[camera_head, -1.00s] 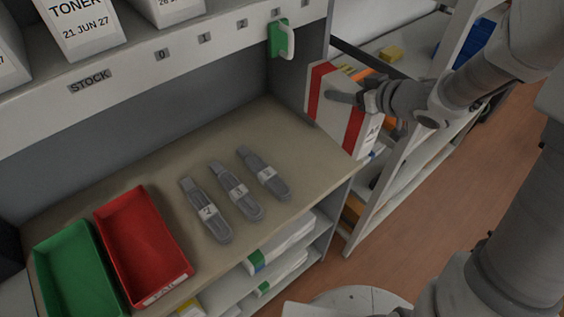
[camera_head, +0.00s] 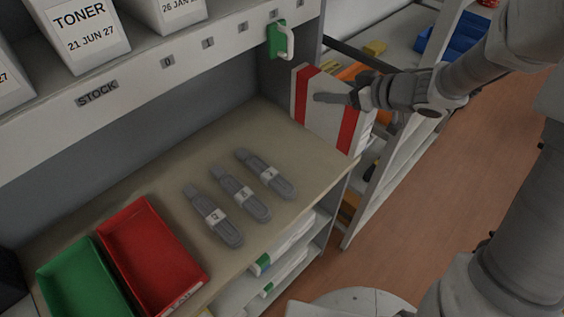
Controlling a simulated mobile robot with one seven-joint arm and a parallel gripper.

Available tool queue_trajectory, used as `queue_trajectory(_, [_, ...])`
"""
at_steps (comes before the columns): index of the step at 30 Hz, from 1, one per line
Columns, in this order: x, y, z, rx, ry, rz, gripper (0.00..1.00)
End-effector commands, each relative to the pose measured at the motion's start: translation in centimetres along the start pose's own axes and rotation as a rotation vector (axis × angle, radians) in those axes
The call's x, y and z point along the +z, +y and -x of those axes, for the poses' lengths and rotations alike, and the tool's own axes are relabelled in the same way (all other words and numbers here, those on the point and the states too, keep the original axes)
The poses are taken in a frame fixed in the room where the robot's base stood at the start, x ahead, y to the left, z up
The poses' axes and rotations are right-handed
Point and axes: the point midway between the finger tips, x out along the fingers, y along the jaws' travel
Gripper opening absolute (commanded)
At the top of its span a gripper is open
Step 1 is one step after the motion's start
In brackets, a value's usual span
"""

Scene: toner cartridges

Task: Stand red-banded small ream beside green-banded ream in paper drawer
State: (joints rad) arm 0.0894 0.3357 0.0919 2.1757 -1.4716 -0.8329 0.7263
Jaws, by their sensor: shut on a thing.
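The red-banded ream (camera_head: 322,112) is a white block with two red bands, held upright and tilted at the right end of the shelf top. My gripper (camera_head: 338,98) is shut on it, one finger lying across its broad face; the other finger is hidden. Green-marked white reams (camera_head: 262,264) lie on the shelves under the shelf top; I cannot tell whether one is the green-banded ream of the task. The paper drawer cannot be made out for sure.
Three grey toner cartridges (camera_head: 238,192) lie on the shelf top (camera_head: 160,178). A red tray (camera_head: 152,258) and a green tray (camera_head: 84,282) stand at the left. A green-and-white handle (camera_head: 279,40) hangs on the upper rail. Another rack stands behind my arm.

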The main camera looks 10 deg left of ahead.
Motion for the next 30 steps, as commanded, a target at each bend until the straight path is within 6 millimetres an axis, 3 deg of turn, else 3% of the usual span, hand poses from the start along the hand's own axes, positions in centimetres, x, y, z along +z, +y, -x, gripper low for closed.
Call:
queue_trajectory(8, [-0.2, -0.8, -0.7, -0.017, 0.004, 0.01, 0.0])
queue_trajectory(21, [1.7, -7.0, -7.4, -0.021, 0.004, 0.01, 0.0])
queue_trajectory(30, [2.2, -9.2, -9.9, -0.016, 0.005, 0.01, 0.0])
